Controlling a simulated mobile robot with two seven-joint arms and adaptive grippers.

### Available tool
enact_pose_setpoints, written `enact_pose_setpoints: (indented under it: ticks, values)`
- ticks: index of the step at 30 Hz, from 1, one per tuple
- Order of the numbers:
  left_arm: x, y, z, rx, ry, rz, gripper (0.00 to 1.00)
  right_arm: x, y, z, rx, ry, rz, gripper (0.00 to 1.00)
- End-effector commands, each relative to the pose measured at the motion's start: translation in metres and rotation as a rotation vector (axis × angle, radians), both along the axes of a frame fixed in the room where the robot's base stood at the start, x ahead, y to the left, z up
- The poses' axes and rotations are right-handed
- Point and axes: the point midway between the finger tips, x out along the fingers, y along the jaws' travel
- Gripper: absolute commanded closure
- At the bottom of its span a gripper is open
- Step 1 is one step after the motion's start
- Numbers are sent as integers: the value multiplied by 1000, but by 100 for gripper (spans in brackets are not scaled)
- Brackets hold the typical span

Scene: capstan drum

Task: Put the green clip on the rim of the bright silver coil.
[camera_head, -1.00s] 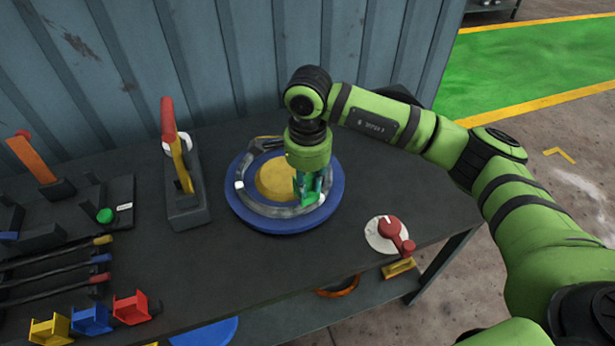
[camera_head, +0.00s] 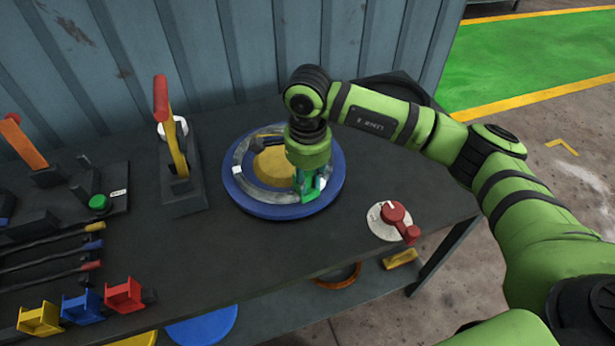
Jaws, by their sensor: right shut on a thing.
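The silver coil (camera_head: 240,165) lies as a curved band on the blue drum (camera_head: 258,208), around a yellow hub (camera_head: 272,168). My right gripper (camera_head: 308,182) points down over the right side of the drum and is shut on the green clip (camera_head: 311,187). The clip is at the right front part of the coil, low and close to its rim. The gripper hides part of the clip, and I cannot tell whether the clip grips the rim. My left gripper is not in view.
A lever with a red and yellow handle (camera_head: 162,98) stands left of the drum, with a pale ring (camera_head: 172,128) at it. A red knob (camera_head: 395,214) sits at the right table edge. Small coloured bins (camera_head: 82,307) stand front left. The tabletop before the drum is clear.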

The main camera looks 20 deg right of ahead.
Motion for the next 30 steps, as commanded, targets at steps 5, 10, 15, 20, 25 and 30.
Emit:
enact_pose_setpoints:
  ticks: [5, 10, 15, 20, 25, 30]
  values:
    - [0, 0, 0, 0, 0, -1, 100, 0, 0, 0, 0, 0, 0, 100]
    - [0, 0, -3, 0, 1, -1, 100, 0, 0, -2, 0, 0, 0, 100]
    - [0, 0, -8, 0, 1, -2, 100, 0, 0, -6, 0, 0, 0, 100]
    - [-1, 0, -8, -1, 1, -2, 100, 0, 0, -5, 0, 0, 0, 49]
    - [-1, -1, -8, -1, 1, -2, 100, 0, 0, -5, 0, 0, 0, 49]
    - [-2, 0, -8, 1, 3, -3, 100, 0, 0, -5, 0, 0, 0, 49]
